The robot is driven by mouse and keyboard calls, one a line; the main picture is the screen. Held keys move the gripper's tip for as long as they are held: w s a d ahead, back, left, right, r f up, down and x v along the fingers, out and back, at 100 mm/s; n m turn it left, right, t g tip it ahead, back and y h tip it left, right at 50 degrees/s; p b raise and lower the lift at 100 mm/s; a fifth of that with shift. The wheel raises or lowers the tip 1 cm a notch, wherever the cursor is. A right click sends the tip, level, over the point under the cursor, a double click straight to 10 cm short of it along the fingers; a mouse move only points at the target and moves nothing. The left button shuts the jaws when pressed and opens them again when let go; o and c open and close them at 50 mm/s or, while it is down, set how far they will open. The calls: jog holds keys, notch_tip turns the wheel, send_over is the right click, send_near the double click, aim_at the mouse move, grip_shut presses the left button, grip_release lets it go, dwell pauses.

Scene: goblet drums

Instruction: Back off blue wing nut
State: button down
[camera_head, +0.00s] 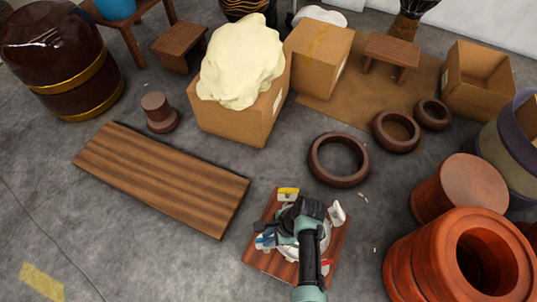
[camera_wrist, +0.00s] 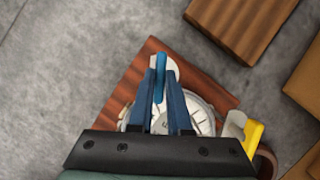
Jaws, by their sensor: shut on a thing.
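The blue wing nut (camera_wrist: 158,76) stands between the two blue fingertips of my gripper (camera_wrist: 160,92) in the wrist view. The fingers are shut on it, one on each side. In the head view my gripper (camera_head: 268,238) is over the left part of a small reddish wooden board (camera_head: 262,262). The board also shows in the wrist view (camera_wrist: 122,95). A round white-and-metal piece (camera_wrist: 203,112) lies on the board, partly hidden by my fingers. A yellow-and-white part (camera_head: 288,193) is at the board's far edge, a white one (camera_head: 337,212) at its right and a red one (camera_head: 326,263) at the front right.
A long wooden plank (camera_head: 160,178) lies to the left. A dark ring (camera_head: 338,160) lies behind the board. Red-brown drum shells (camera_head: 425,265) stand to the right. A cardboard box (camera_head: 235,122) holding a cream lump (camera_head: 240,60) is farther back. Grey floor around the board is mostly clear.

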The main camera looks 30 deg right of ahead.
jog(key=n+g, duration=0.1)
jog(key=n, duration=0.1)
jog(key=n+g, duration=0.1)
jog(key=n, duration=0.1)
jog(key=shift+w+n, duration=0.2)
jog(key=shift+n, duration=0.2)
jog(key=n+g, duration=0.1)
jog(key=n, duration=0.1)
jog(key=n+g+b, duration=0.1)
jog(key=n, duration=0.2)
jog(key=shift+w+a+b, duration=0.1)
jog(key=shift+w+b, duration=0.05)
jog(key=shift+b, duration=0.15)
jog(key=n+g+h, duration=0.1)
jog(key=n, duration=0.4)
jog(key=shift+b, duration=0.4)
jog(key=shift+w+a+n+g+h, duration=0.1)
jog(key=shift+n+g+h, duration=0.3)
jog(key=shift+n, duration=0.7)
jog(key=shift+a+n+g+h, duration=0.1)
jog(key=shift+n+h, duration=0.5)
jog(key=shift+n, duration=0.5)
jog(key=c, duration=0.9)
grip_release()
jog(key=shift+o, duration=0.2)
